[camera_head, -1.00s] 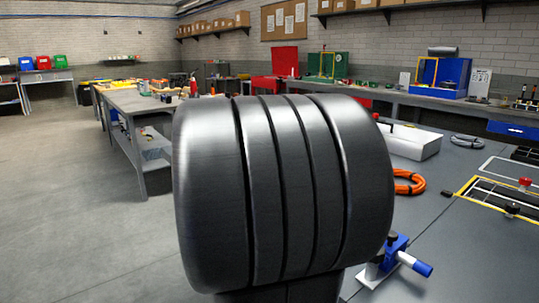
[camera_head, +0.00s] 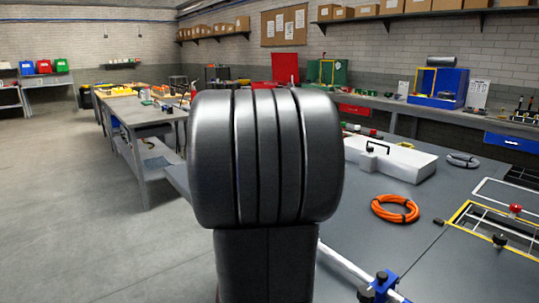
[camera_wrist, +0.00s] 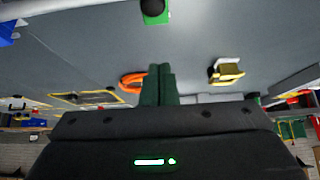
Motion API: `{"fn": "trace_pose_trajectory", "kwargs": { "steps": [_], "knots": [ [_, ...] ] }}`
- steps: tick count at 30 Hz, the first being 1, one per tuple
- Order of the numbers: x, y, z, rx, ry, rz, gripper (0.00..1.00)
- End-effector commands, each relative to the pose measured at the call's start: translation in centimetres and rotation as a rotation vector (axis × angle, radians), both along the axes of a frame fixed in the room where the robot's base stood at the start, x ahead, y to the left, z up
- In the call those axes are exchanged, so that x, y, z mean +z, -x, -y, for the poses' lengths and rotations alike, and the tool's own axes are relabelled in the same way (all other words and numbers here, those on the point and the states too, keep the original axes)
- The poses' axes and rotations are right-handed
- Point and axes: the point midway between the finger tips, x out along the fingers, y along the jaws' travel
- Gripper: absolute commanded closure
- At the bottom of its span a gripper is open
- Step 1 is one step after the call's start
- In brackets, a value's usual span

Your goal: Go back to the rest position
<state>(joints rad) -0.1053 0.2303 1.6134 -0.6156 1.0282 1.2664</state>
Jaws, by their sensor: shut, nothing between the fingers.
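My gripper (camera_wrist: 159,84) shows in the wrist view as two dark green fingers side by side, shut with nothing between them. In that view it is above the grey workbench and touches nothing that I can see. In the head view my own dark arm fills the middle and hides the gripper.
The grey bench (camera_head: 345,225) on the right carries an orange cable coil (camera_head: 395,209), a white box with a black handle (camera_head: 395,157), a blue clamp (camera_head: 381,285) on a rod, and a yellow-edged frame (camera_head: 480,219). Open floor (camera_head: 60,200) lies at left.

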Motion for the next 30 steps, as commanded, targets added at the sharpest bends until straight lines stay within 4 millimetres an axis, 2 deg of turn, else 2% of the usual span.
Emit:
{"fn": "trace_pose_trajectory", "kwargs": {
  "steps": [1, 8, 30],
  "knots": [
    [0.6, -0.1, 0.2, -0.003, -0.011, -0.009, 1.00],
    [0.7, -0.6, 0.8, -0.003, -0.062, -0.051, 1.00],
    [0.2, -1.1, 1.5, 0.000, -0.132, -0.103, 1.00]
  ]
}}
